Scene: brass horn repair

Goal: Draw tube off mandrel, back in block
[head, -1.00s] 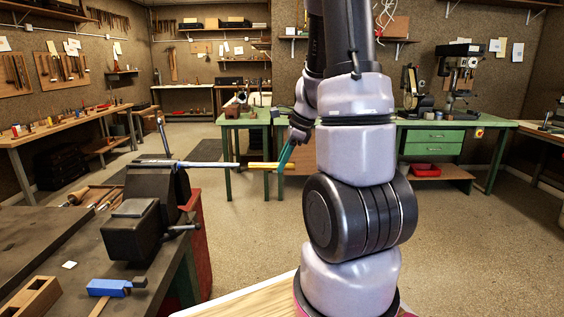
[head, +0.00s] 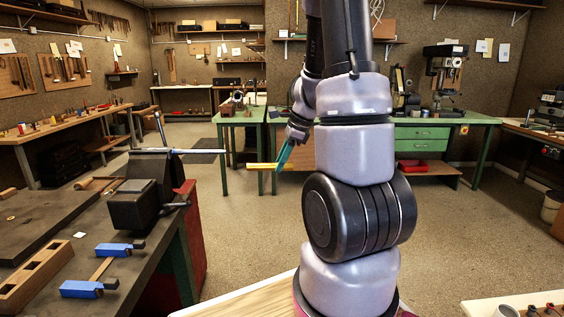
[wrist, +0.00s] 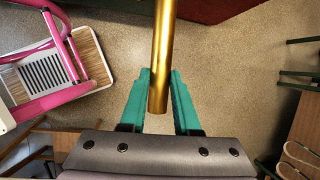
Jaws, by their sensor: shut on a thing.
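My gripper (head: 284,156), with teal fingers, is shut on a brass tube (head: 265,166). I hold the tube roughly level, out over the open floor. In the wrist view the tube (wrist: 163,50) runs up between the two fingers (wrist: 160,95), its near end just past the tips and its far end out of frame. The grey mandrel (head: 200,151) sticks out to the right from the vise (head: 137,203) on the left bench. The tube is apart from it, to the right of its tip and a little lower in the picture. A wooden block (head: 28,277) with square openings lies on the bench.
Two blue clamps (head: 118,249) (head: 82,289) lie beside the block on the dark bench (head: 50,225). A green table (head: 240,118) stands behind my gripper, and a green workbench (head: 470,127) with a drill press (head: 447,75) at the back right. The floor between is clear.

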